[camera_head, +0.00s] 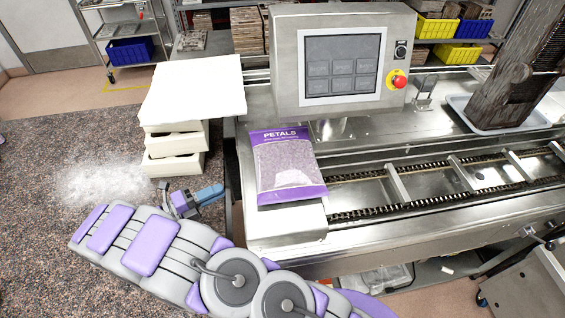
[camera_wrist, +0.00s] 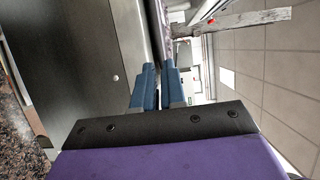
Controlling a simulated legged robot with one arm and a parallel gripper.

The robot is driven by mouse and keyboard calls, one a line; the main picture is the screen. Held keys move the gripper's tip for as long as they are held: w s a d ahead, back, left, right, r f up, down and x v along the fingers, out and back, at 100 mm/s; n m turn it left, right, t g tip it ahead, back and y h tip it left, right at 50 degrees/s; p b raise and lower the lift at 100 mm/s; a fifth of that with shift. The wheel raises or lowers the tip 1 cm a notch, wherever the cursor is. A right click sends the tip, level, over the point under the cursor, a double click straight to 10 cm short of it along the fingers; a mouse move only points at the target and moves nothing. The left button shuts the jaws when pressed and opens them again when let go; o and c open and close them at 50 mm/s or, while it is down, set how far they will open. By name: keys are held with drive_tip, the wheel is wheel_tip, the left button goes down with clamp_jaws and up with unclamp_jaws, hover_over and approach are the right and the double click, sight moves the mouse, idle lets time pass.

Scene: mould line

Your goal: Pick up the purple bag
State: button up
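The purple bag (camera_head: 287,165), labelled PETALS with a pale see-through middle, lies flat on the near left end of the steel machine. My gripper (camera_head: 218,190) is to the left of the machine's end, apart from the bag, with its blue fingers pointing right. In the wrist view my gripper (camera_wrist: 160,68) shows two blue fingers close together, with only a thin gap and nothing seen held between them. A dark, partly purple edge beyond the fingertips may be the bag; I cannot tell.
A stack of white trays (camera_head: 175,155) stands behind my gripper, left of the machine. A control panel (camera_head: 343,60) rises behind the bag. A chain conveyor (camera_head: 440,175) runs to the right.

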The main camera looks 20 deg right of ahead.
sight(251, 180)
drive_tip(key=x, duration=1.1)
drive_tip(key=shift+d+r, duration=0.15)
drive_tip(key=shift+d, duration=0.2)
drive_tip(key=shift+a, duration=0.45)
clamp_jaws()
drive_tip(key=shift+d, duration=0.25)
